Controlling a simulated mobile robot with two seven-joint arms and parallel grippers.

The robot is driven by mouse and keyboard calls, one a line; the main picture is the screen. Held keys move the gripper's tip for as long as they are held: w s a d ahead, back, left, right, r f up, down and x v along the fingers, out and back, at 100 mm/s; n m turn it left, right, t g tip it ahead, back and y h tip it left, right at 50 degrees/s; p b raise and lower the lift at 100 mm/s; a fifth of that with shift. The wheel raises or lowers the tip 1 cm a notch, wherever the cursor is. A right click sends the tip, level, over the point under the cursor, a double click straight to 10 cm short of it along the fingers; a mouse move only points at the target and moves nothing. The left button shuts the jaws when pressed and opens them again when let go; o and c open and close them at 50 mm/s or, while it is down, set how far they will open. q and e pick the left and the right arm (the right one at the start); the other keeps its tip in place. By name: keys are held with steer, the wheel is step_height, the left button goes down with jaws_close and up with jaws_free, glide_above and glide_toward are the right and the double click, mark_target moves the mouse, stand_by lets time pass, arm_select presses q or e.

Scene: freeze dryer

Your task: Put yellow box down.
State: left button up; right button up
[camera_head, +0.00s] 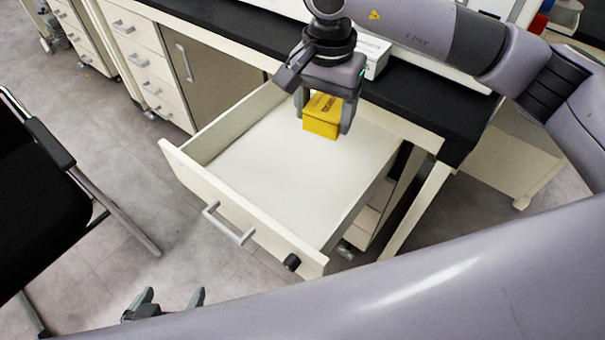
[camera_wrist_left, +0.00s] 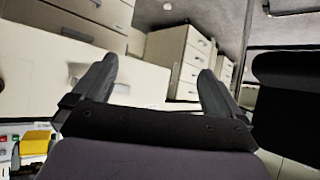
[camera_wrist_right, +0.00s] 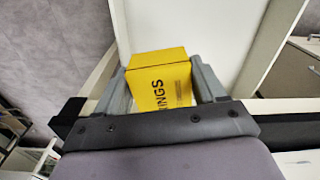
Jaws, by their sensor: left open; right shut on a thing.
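The yellow box (camera_head: 323,116) has dark lettering on one face. My right gripper (camera_head: 326,112) is shut on it and holds it over the back part of an open white drawer (camera_head: 268,160). In the right wrist view the box (camera_wrist_right: 160,82) sits between the two fingers (camera_wrist_right: 160,85), with the drawer floor behind it. The drawer is empty in what I can see. I cannot tell the exact gap between box and drawer floor. My left gripper (camera_head: 172,298) is low at the bottom left of the head view, open and empty. It also shows open in the left wrist view (camera_wrist_left: 155,85).
A black countertop (camera_head: 225,45) runs behind the drawer, with a white box (camera_head: 374,55) on it. Drawer cabinets (camera_head: 145,60) stand at the left. A black chair (camera_head: 40,185) is on the left.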

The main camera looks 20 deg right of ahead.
mark_target(314, 127)
steer(key=f+m+b, duration=0.1)
steer(key=a+f+b, duration=0.1)
steer(key=f, duration=0.1)
steer(key=shift+w+a+f+m, duration=0.1)
steer(key=shift+w+a+m, duration=0.05)
steer(key=shift+m, duration=0.25)
steer(key=shift+a+f+b, duration=0.1)
steer(key=shift+f+b, duration=0.1)
steer(key=shift+b, duration=0.15)
step_height(314, 127, down, 15)
steer(key=shift+r+b, duration=0.2)
steer(key=shift+b, duration=0.85)
steer(key=shift+f, duration=0.5)
step_height(314, 127, down, 3)
steer(key=shift+f+b, duration=0.2)
steer(key=shift+b, duration=0.2)
steer(key=shift+f, duration=0.5)
steer(key=o, duration=1)
arm_select(q)
steer(key=w+d+f, duration=0.1)
steer(key=d+f+h, duration=0.1)
steer(key=shift+w+d+f+m+t, duration=0.1)
steer(key=shift+w+d+m+t, duration=0.2)
steer(key=shift+w+d+t, duration=0.1)
steer(key=shift+a, duration=0.1)
